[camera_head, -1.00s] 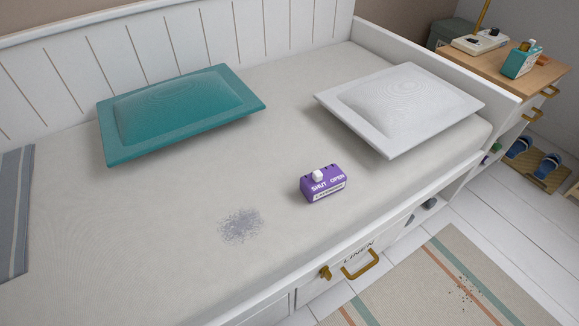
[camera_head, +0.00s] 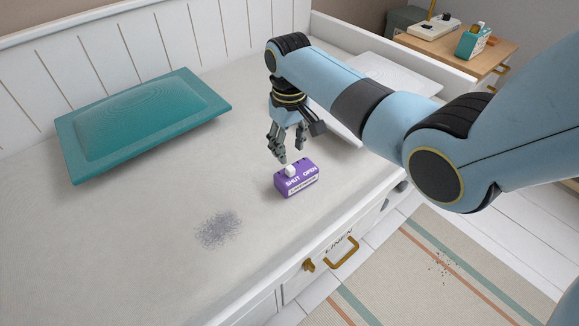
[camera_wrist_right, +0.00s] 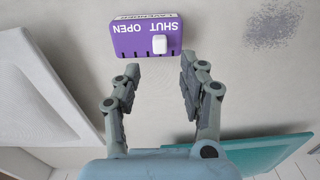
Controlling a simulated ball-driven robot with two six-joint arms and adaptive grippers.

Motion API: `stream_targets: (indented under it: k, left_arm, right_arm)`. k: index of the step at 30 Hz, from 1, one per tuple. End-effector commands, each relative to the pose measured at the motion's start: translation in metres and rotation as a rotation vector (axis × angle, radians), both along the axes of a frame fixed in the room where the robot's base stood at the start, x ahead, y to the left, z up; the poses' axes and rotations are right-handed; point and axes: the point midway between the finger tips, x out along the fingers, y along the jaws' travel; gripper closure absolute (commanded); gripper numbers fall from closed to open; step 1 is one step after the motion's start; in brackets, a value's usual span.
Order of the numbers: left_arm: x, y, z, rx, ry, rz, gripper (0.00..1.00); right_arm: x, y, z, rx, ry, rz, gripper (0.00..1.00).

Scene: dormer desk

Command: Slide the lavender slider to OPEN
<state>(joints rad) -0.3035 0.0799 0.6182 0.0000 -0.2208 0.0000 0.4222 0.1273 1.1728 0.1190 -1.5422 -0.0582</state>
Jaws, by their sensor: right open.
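The lavender slider is a small purple box (camera_head: 297,181) on the bed, labelled SHUT on the left and OPEN on the right. Its white knob (camera_head: 290,170) stands on top at the SHUT end. My right gripper (camera_head: 290,156) hangs just above and behind the box, fingers pointing down, open and empty. In the right wrist view the box (camera_wrist_right: 128,40) appears upside down, with the knob (camera_wrist_right: 159,45) at the SHUT side. The knob lies ahead of the open fingertips (camera_wrist_right: 160,72), apart from them. My left gripper does not show.
A teal pillow (camera_head: 140,120) lies at the left and a white pillow (camera_head: 385,75) lies behind my right arm. A grey speckled patch (camera_head: 218,230) marks the mattress. The mattress around the box is clear. A LINEN drawer handle (camera_head: 343,253) is below the bed edge.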

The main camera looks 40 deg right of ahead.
Motion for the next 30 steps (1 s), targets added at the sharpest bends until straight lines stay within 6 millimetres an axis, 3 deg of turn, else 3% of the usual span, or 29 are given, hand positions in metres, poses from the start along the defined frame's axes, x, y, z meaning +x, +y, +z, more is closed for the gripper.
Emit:
stream_targets:
  k: [1,3,9,21,30]
  left_arm:
    - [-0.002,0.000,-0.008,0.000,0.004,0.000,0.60]
    - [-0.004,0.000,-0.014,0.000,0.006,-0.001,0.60]
    - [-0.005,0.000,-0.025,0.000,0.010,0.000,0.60]
    - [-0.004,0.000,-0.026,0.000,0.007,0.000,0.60]
    - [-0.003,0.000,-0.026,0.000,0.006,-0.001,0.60]
  right_arm:
    - [-0.001,0.000,-0.016,0.001,0.004,0.000,0.58]
    - [-0.001,0.000,-0.030,0.001,0.004,0.000,0.58]
    - [-0.001,0.000,-0.058,0.000,0.002,0.001,0.58]
    - [0.000,0.000,-0.064,0.000,0.000,0.001,0.58]
    - [-0.001,0.000,-0.064,0.000,0.000,0.001,0.96]
